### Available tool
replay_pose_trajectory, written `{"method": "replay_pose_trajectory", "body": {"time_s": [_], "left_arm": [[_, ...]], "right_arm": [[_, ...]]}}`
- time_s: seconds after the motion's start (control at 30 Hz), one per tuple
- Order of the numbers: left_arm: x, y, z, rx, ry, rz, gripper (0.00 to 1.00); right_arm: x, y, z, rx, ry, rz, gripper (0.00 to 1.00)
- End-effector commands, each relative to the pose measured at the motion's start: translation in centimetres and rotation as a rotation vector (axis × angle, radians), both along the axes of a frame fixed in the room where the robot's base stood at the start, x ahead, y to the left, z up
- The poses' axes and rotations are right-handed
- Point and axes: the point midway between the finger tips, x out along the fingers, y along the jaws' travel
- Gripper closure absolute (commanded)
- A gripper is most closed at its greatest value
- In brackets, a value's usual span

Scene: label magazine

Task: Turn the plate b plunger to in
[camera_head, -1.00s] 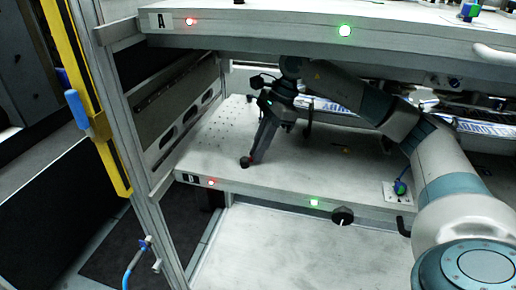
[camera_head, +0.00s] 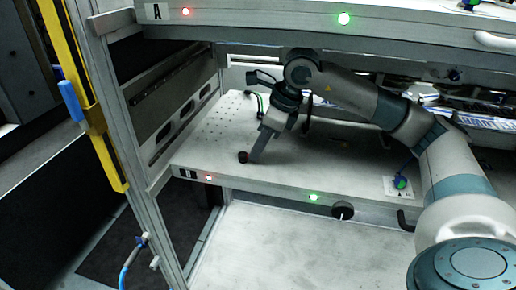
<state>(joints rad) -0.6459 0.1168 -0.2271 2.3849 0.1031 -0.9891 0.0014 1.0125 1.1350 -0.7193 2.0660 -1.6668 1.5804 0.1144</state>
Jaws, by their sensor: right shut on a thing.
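The lower plate (camera_head: 340,175), a pale shelf, has a label at its left front that I cannot read clearly. My left gripper is not in view.
Upper plate A (camera_head: 240,24) overhangs my right arm. On the lower plate are a blue-green knob (camera_head: 400,182) at the right and a black dial (camera_head: 342,210) on the front edge. Red (camera_head: 209,178) and green (camera_head: 313,197) lights show there. A yellow post (camera_head: 85,90) stands left.

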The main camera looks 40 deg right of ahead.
Motion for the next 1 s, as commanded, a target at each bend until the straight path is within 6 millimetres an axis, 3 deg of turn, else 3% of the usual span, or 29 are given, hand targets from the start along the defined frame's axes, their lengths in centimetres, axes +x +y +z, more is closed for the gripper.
{"method": "replay_pose_trajectory", "body": {"time_s": [0.37,0.4,0.47,1.0], "left_arm": [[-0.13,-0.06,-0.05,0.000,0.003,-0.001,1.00],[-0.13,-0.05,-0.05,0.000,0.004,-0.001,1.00],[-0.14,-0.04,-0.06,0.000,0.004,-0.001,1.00],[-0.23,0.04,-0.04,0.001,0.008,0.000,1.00]], "right_arm": [[0.02,-0.03,0.06,0.000,0.000,-0.010,1.00],[0.02,-0.03,0.06,0.000,0.000,-0.010,0.86],[0.02,-0.03,0.06,0.001,0.000,-0.009,0.72],[0.10,-0.12,0.05,0.001,0.001,0.026,0.72]]}}
